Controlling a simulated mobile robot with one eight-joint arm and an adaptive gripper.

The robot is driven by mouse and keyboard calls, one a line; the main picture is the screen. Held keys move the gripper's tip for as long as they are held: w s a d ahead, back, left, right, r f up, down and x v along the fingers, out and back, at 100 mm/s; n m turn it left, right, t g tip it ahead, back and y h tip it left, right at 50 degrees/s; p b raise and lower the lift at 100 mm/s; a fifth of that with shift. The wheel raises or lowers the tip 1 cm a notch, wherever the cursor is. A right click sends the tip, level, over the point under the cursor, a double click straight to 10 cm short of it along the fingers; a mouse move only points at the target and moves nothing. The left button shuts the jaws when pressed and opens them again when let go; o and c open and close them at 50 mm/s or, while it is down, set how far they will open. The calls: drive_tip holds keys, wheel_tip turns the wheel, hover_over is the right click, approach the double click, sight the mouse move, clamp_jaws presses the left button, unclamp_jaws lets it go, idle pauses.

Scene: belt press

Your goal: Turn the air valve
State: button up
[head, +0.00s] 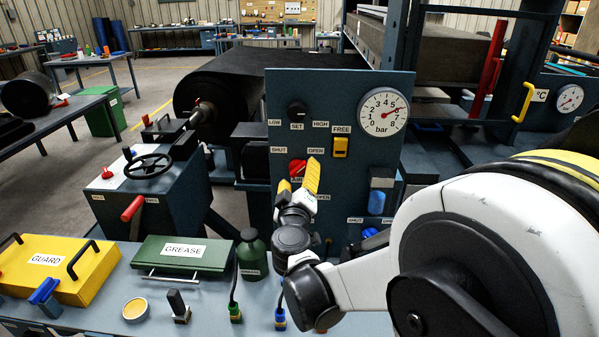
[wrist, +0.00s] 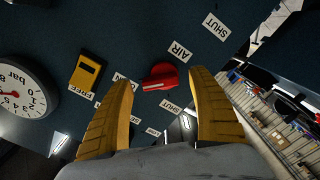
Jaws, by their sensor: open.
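The air valve is a red handle (head: 297,167) on the front of the blue panel (head: 284,100), below a SHUT label and an OPEN label. An AIR label sits by it. In the wrist view the red handle (wrist: 160,77) shows between my two yellow fingers. My gripper (head: 298,181) is open in front of the panel and partly covers the handle's lower part in the head view. The fingers look apart from the handle on both sides.
A pressure gauge (head: 383,110), a yellow FREE switch (head: 340,147) and a black SET knob (head: 297,110) are on the same panel. A blue handle (head: 377,202) is to the lower right.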

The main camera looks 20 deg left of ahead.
drive_tip(key=v, duration=1)
drive_tip(key=shift+a, duration=0.1)
drive_tip(key=s+d+m+g+h, duration=0.1)
drive_tip(key=d+m+g+h, duration=0.25)
drive_tip(key=d, duration=1.15)
drive_tip(key=s+d+m+g+h, duration=0.2)
drive_tip(key=d+m+h, duration=0.15)
drive_tip(key=d, duration=1.15)
drive_tip(key=s+d+f+m+g+y, duration=0.1)
drive_tip(key=s+d+f+m+g, duration=0.1)
drive_tip(key=s, duration=0.6)
drive_tip(key=s+d+f+m+g+y, duration=0.1)
drive_tip(key=s+d+f+m+g, duration=0.1)
drive_tip(key=s+d, duration=0.3)
drive_tip(key=s+g, duration=0.1)
drive_tip(key=s, duration=0.2)
drive_tip(key=shift+f+m+y, duration=0.2)
drive_tip(key=shift+m+y, duration=0.1)
